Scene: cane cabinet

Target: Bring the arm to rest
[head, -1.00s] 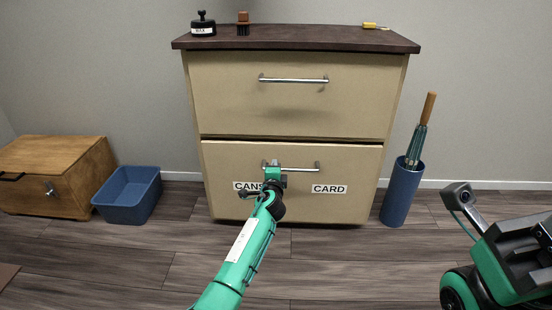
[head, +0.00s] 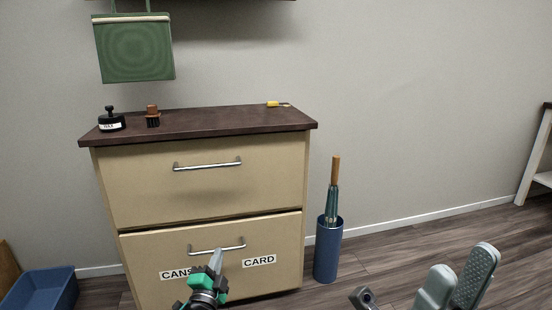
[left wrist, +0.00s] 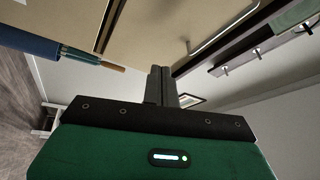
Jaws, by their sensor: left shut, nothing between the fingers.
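My left gripper (head: 216,258) is in front of the lower drawer (head: 284,280) of the cream cabinet in the head view. Its fingertips overlap the drawer's bar handle (head: 236,247) in the picture; whether they touch is unclear there. The left wrist view shows its fingers (left wrist: 161,86) shut together with nothing between them, and open space around the tips. The lower one carries CANS and CARD labels.
A blue umbrella bin (head: 328,252) stands right of the cabinet. A blue tub (head: 42,291) is at the lower left. A wax tin (head: 111,121) and a brush (head: 152,117) sit on the cabinet top (head: 215,121). A green bag (head: 135,50) hangs above. Floor to the right is clear.

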